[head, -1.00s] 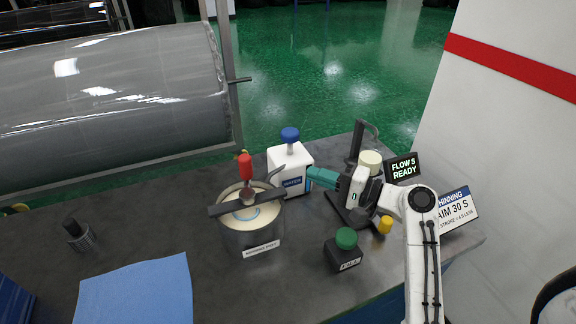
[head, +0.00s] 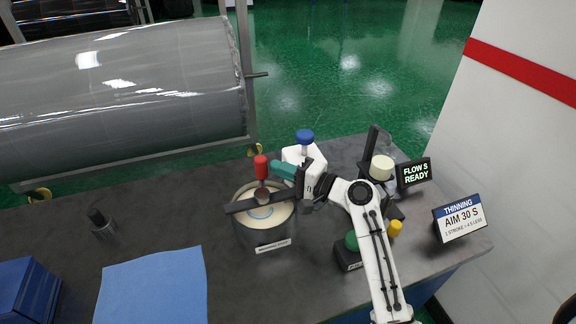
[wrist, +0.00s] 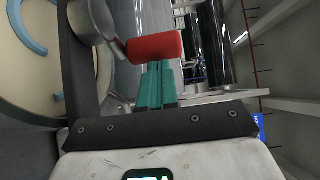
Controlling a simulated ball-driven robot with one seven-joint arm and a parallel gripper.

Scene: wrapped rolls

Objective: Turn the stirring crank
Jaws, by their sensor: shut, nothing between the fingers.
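The stirring crank has an upright red handle (head: 261,167) on a grey hub, above a dark bar (head: 280,200) that lies across a metal pot (head: 264,232). The pot holds cream liquid with a blue curved mark. My gripper (head: 275,168) has teal fingers, shut and empty, with the tips just right of the red handle. In the wrist view the fingers (wrist: 157,85) point at the red handle (wrist: 155,46) and look very close to it or touching; I cannot tell which. They are not around the handle.
A black container with a green cap (head: 351,241) is partly behind my arm. A blue cloth (head: 153,288) lies at the front left. Signs (head: 459,217) stand at the right. A small dark bottle (head: 101,223) stands left.

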